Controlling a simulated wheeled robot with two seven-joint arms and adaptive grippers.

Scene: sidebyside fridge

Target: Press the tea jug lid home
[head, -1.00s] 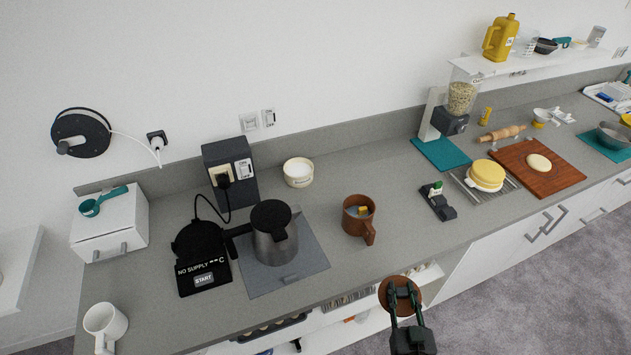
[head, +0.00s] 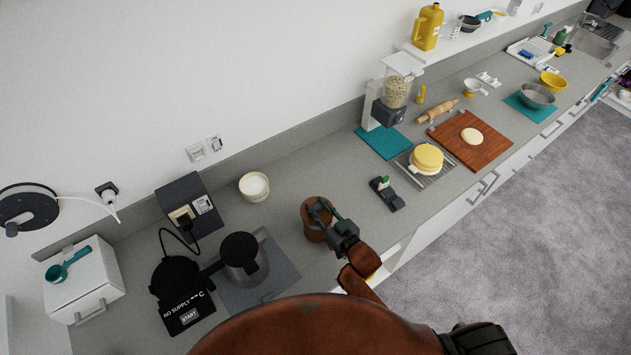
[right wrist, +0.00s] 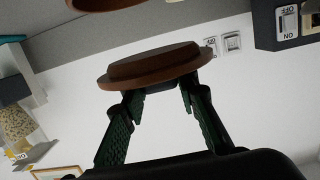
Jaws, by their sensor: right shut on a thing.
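The brown tea jug (head: 313,233) stands on the grey counter in the head view, with its mouth and handle mostly hidden behind my right gripper (head: 320,208). In the right wrist view, my right gripper (right wrist: 160,97) is shut on the brown round lid (right wrist: 150,68), with its two green fingers at the lid's dark underside grip. The lid's narrower step faces away from the fingers. A brown edge, apparently the jug's rim (right wrist: 103,3), shows at the top of that view, apart from the lid. My left gripper is not in view.
A dark-lidded kettle (head: 245,262) stands left of the jug, and a cream pot (head: 254,186) behind it. A small black device (head: 386,194) lies to the right. Bare counter separates the jug from these. My own arm covers the bottom of the head view.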

